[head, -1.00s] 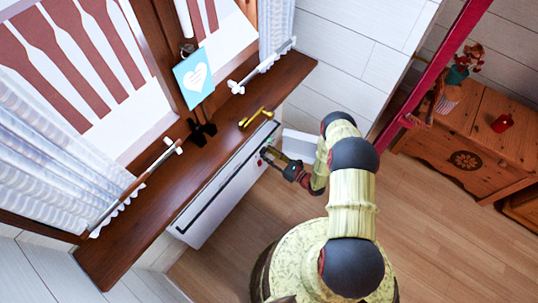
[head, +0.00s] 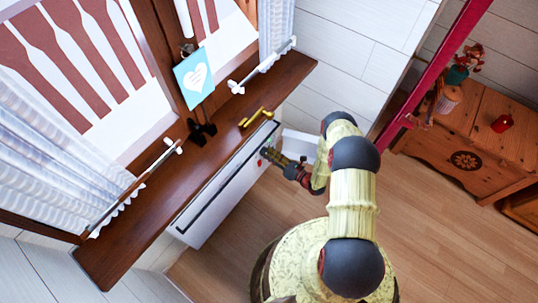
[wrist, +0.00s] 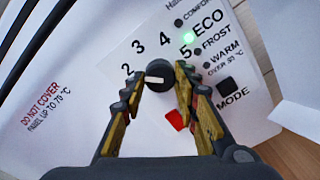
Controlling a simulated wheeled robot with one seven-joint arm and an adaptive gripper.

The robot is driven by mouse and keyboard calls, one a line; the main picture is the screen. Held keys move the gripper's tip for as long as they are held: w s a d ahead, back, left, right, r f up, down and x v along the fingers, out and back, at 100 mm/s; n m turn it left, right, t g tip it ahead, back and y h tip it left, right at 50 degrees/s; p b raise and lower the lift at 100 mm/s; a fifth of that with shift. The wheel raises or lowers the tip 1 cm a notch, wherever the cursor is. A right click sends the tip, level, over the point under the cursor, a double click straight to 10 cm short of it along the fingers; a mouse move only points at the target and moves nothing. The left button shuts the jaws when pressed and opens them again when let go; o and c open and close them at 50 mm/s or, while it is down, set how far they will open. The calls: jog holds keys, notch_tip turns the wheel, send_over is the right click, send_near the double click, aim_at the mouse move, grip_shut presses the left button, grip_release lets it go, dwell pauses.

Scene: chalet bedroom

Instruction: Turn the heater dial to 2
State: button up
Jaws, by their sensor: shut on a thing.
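The heater (head: 206,207) is a white panel on the wall below the wooden sill. Its dial (wrist: 161,73) is a dark round knob with a white pointer mark. The pointer faces left, roughly toward or slightly below the printed 2. The numbers 2, 3, 4 and 5 show around the dial; other dial markings are hidden by my left finger. My gripper (wrist: 158,80) is shut on the dial, one finger on each side. In the head view my gripper (head: 268,153) reaches the heater's upper right end, and the dial itself is hidden.
The control panel has a lit green light (wrist: 189,36) by ECO, a red switch (wrist: 175,120) and a MODE button (wrist: 227,87). A brass handle (head: 256,116) lies on the wooden sill (head: 110,262) just above. The floor (head: 440,235) to the right is clear.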

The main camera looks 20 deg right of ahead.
jog(key=o, duration=1.2)
jog(key=shift+c, duration=0.2)
jog(key=v, duration=1.2)
jog(key=shift+f, duration=0.1)
